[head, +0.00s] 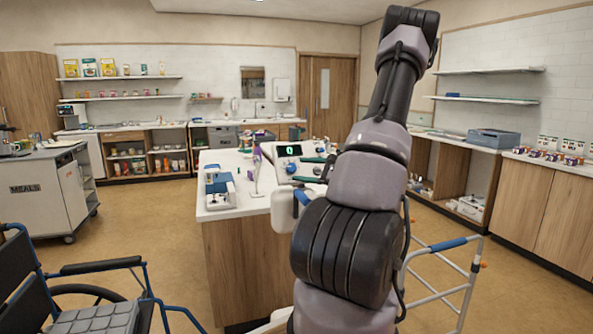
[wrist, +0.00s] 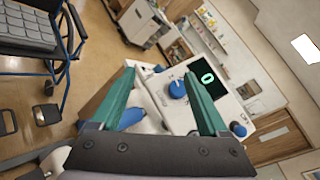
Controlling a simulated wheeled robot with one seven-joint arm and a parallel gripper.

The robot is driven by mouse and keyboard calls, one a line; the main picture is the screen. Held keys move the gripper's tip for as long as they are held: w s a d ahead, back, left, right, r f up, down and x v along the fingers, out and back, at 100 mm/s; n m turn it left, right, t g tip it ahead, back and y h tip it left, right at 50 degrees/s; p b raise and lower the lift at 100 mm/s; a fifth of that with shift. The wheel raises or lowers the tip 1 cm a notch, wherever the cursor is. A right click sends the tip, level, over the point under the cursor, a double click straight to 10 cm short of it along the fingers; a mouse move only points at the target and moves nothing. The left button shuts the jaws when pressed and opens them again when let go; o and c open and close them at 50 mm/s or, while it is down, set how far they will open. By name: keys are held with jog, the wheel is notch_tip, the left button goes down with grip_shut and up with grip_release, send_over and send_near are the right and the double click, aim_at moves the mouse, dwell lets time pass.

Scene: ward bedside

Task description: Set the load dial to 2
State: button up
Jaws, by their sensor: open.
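A white device (head: 268,152) stands on the island counter, with a dark display (head: 288,150) reading a green 0. The display also shows in the wrist view (wrist: 207,77). A blue round dial (wrist: 177,89) with a pale pointer mark is on its panel. In the wrist view the dial appears between the teal fingers of my gripper (wrist: 160,76), closer to the right finger. My gripper is open and empty. Whether the fingers touch the dial I cannot tell. A second blue knob (wrist: 240,131) sits further right on the panel. Any scale lettering is too small to read.
A blue and white apparatus (head: 219,188) stands on the counter's left end. A wheelchair (head: 85,290) is at the front left, and a walking frame (head: 440,270) at the right. A meals cart (head: 45,190) stands far left. Open floor lies left of the island.

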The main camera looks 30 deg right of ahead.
aim_at(292, 168)
jog(key=d+f+m+t+h, duration=0.2)
jog(key=d+f+m, duration=0.1)
jog(key=d, duration=0.3)
jog(key=x, duration=1)
jog(key=shift+r, duration=0.25)
grip_shut()
jog(key=shift+h, duration=0.4)
jog(key=m+h, duration=0.1)
jog(key=m, duration=0.1)
jog(key=m+t+h, duration=0.1)
jog(key=m+h, duration=0.1)
jog(key=m+t+h, duration=0.1)
jog(key=m+h, duration=0.1)
jog(key=m, duration=0.1)
jog(key=shift+a+f, duration=0.15)
jog(key=shift+a, duration=0.25)
jog(key=shift+a+m+h, duration=0.1)
jog(key=shift+m+h, duration=1.6)
jog(key=shift+m, duration=0.4)
